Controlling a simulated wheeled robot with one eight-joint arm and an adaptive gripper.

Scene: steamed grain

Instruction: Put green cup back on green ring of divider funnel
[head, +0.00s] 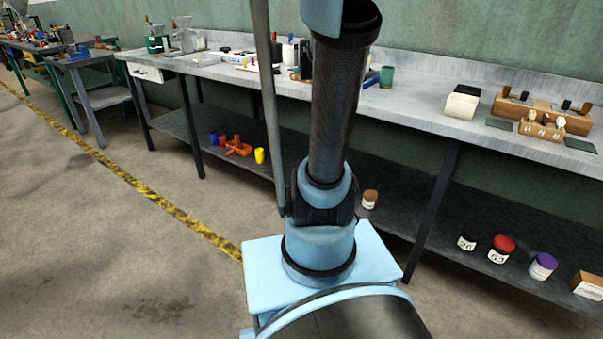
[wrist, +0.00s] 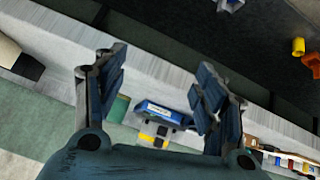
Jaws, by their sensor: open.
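A green cup (head: 386,76) stands on the bench top, just right of a blue item. It seems to be the green shape (wrist: 118,109) beside my left finger in the wrist view. The orange divider funnel (head: 237,148) is on the dark lower shelf, with a yellow cup (head: 260,156) to its right and blue and red pieces to its left. Part of the funnel shows at the wrist view's right edge (wrist: 314,65). Its green ring cannot be made out. My gripper (wrist: 160,85) is open and empty above the bench; the head view does not show it.
A blue item (wrist: 160,114) lies on the bench under the gap between my fingers. A white box (head: 461,102) and wooden holders (head: 541,115) stand further right on the bench. Several jars line the lower shelf's right part. My arm hides part of the bench.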

